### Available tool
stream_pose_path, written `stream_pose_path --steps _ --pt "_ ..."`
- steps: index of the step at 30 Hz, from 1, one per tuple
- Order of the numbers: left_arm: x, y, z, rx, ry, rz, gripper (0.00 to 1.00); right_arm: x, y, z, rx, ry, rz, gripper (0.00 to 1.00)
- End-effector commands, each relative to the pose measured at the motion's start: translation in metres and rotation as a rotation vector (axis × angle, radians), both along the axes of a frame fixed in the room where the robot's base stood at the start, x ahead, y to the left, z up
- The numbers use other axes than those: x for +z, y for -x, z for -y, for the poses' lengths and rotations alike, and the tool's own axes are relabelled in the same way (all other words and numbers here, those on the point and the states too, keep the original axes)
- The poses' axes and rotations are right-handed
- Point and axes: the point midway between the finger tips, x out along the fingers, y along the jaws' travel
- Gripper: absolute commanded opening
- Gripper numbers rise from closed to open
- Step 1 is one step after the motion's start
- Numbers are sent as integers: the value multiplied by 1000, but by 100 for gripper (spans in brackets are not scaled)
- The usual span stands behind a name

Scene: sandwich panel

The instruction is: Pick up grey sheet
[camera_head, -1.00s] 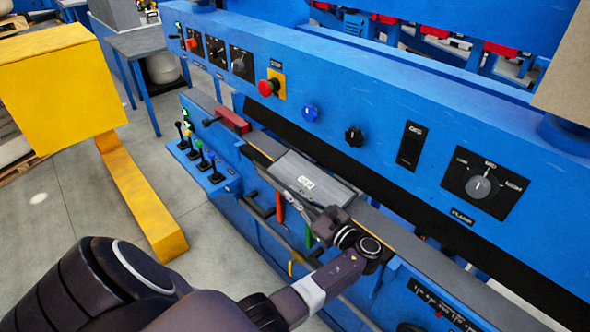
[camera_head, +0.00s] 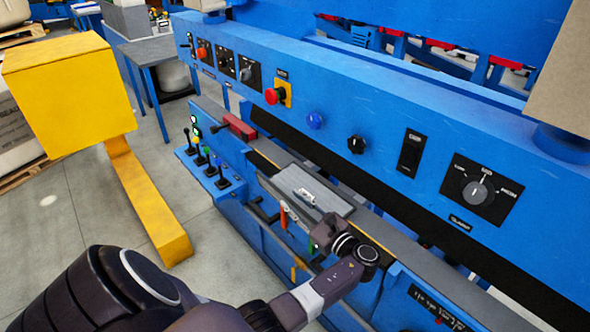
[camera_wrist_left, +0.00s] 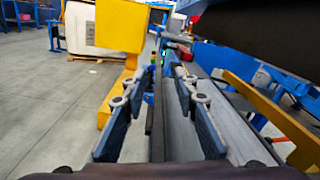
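The grey sheet (camera_head: 325,199) lies flat on the blue machine's front ledge in the head view, with a small pale handle or label on top. My left gripper (camera_head: 322,236) is at the sheet's near right corner, just outside its front edge. In the left wrist view, the left gripper (camera_wrist_left: 160,125) is open, its two blue-grey finger pads apart. A dark narrow edge and part of a grey surface show between the pads. I cannot tell whether they touch the sheet. My right gripper is not in view.
The blue machine's control panel (camera_head: 400,120), with knobs and a red button (camera_head: 272,96), rises behind the ledge. Small levers (camera_head: 210,165) stick up left of the sheet. Open floor (camera_head: 60,225) lies in front.

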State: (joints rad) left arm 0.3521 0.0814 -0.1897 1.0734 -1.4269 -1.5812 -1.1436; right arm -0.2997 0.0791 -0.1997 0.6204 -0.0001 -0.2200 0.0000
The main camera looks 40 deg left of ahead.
Motion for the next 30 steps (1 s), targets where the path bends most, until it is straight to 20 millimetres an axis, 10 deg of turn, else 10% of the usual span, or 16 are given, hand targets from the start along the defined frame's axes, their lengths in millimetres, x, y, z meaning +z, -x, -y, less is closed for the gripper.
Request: stream_pose_path --steps 10,30 --pt "-1 1 10 -1 2 -1 27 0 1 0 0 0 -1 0" --pt "0 14 118 0 0 -1 27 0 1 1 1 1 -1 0"
